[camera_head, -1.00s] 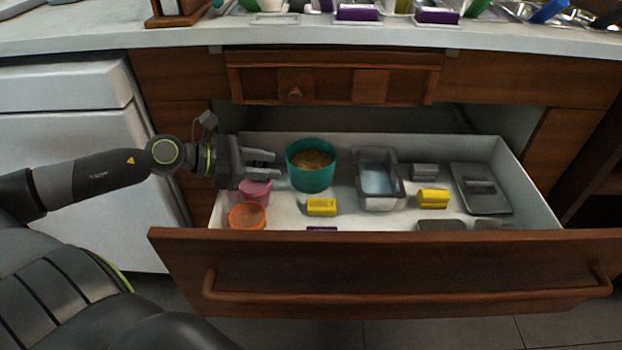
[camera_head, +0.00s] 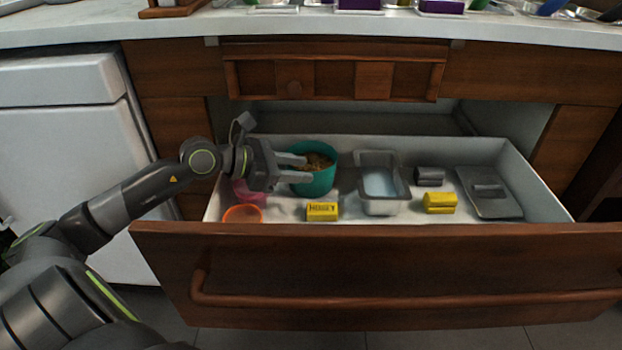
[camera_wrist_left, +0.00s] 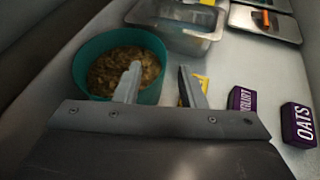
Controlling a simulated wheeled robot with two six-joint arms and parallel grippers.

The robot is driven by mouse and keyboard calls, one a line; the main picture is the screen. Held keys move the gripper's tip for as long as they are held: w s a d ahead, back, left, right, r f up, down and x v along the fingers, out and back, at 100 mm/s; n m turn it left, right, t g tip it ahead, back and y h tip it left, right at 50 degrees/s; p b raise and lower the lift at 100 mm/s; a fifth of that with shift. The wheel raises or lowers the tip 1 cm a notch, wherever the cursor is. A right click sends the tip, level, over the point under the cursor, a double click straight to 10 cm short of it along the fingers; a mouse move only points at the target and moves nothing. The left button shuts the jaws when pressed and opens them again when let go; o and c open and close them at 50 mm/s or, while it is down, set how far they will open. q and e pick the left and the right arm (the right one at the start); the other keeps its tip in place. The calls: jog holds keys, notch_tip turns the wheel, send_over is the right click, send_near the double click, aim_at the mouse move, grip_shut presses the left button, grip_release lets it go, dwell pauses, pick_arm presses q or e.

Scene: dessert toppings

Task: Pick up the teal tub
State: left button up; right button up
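The teal tub (camera_head: 324,183), filled with brown flakes or grains, stands upright in the open drawer, towards its back left. It also shows in the left wrist view (camera_wrist_left: 152,94). My left gripper (camera_head: 309,168) is open, its two fingers reaching from the left across the tub's near left side. In the left wrist view one finger overlaps the tub's opening and the other lies outside its rim, with the tub's wall between them in the picture. I cannot tell whether a finger touches the tub. My right gripper is not in view.
A pink tub (camera_head: 247,194) and an orange tub (camera_head: 243,214) sit below my left gripper. A yellow block (camera_head: 322,211) and a grey metal container (camera_head: 381,202) are close to the teal tub. The drawer's wooden front (camera_head: 400,262) stands nearest me.

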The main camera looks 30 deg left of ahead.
aim_at(327, 172)
pick_arm(q)
jog(key=shift+b+x, duration=0.45)
jog(key=shift+x, duration=1.05)
jog(key=shift+c, duration=0.2)
grip_shut()
jog(key=shift+s+f, duration=0.1)
jog(key=shift+f, duration=0.05)
